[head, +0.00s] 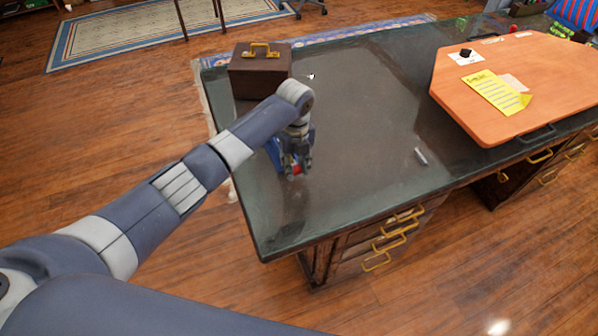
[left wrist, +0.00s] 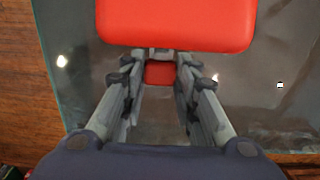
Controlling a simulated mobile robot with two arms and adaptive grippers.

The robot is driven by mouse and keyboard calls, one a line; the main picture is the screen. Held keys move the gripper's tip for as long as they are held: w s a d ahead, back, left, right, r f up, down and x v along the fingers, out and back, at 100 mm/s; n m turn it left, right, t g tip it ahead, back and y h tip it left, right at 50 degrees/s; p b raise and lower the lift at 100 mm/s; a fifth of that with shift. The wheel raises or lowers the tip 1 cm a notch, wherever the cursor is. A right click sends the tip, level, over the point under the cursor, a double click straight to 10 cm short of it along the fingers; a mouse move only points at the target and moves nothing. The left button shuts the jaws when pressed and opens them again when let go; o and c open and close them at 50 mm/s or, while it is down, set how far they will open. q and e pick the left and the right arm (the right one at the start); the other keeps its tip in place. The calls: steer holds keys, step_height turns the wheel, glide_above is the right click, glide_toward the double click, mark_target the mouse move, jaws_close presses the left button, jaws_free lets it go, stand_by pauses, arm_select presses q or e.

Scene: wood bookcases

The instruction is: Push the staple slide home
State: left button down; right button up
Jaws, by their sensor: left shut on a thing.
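My left gripper (head: 296,168) is low over the near left part of the dark desk top, pointing down. In the left wrist view its two fingers (left wrist: 160,62) close in on a small red piece (left wrist: 159,73), next to a large red rounded block (left wrist: 177,22) that fills the top of that view. In the head view only a little red (head: 297,171) shows at the fingertips, with a blue patch (head: 273,153) beside the gripper. The gripper and arm hide most of this object, so I cannot make out the staple slide or how far in it sits.
A dark brown box (head: 258,78) with a brass handle stands behind the gripper on the desk (head: 365,110). A small grey object (head: 421,156) lies to the right. An orange board (head: 545,75) with yellow paper (head: 492,90) covers the desk's right end. The desk's middle is mostly clear.

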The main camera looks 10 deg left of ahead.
arm_select(q)
steer(key=c, duration=1.2)
jaws_free()
steer(key=shift+c, duration=0.2)
steer(key=shift+d, duration=0.1)
steer(key=shift+r, duration=0.25)
step_height(320, 180, up, 12)
steer(key=shift+f, duration=0.2)
